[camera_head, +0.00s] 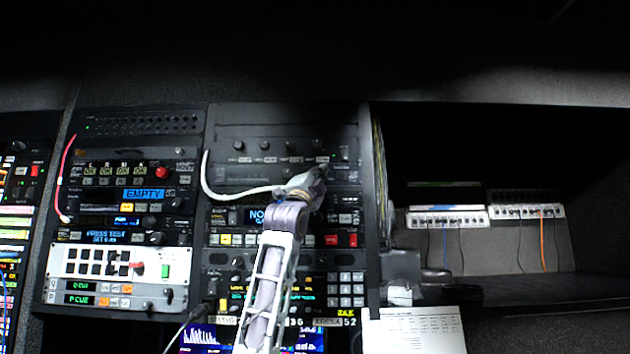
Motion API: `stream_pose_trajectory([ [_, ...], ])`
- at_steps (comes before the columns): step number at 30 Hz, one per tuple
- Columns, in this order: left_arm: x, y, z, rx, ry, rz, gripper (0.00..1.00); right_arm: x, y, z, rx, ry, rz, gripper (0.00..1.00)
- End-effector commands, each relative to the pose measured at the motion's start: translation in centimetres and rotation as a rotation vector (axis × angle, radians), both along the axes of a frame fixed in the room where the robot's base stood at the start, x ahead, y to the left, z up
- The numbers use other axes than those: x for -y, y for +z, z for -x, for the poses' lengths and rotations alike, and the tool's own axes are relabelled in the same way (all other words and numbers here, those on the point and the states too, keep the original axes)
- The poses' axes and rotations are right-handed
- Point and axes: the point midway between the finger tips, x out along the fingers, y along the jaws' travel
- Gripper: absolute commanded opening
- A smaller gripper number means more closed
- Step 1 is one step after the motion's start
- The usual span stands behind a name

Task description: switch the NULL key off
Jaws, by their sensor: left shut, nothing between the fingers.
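My left gripper (318,174) is in front of the middle equipment rack, its arm rising from the bottom of the view. Its fingers are shut and empty, with the tips close to the upper panel (232,152) that carries a row of knobs and small keys. I cannot tell whether the tips touch the panel. The labels are too small to read, so I cannot pick out the NULL key or its state. The gripper and arm hide part of the panel and the units below. My right gripper is not in view.
A white cable (222,195) loops in front of the middle rack, near the gripper. A left rack holds a white-faced panel (60,262) and a red button (162,173). At right is a dark recess with patch strips (448,218); a paper sheet (415,330) sits below.

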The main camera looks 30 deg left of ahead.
Motion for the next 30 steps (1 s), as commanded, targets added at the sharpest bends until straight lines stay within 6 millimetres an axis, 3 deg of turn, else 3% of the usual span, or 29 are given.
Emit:
stream_pose_trajectory([
  [13,1.3,0.0,2.1,0.001,-0.001,-0.001,0.00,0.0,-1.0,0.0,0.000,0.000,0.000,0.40],
  [30,1.4,0.0,2.2,0.000,0.000,0.000,0.00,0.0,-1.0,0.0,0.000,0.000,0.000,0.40],
])
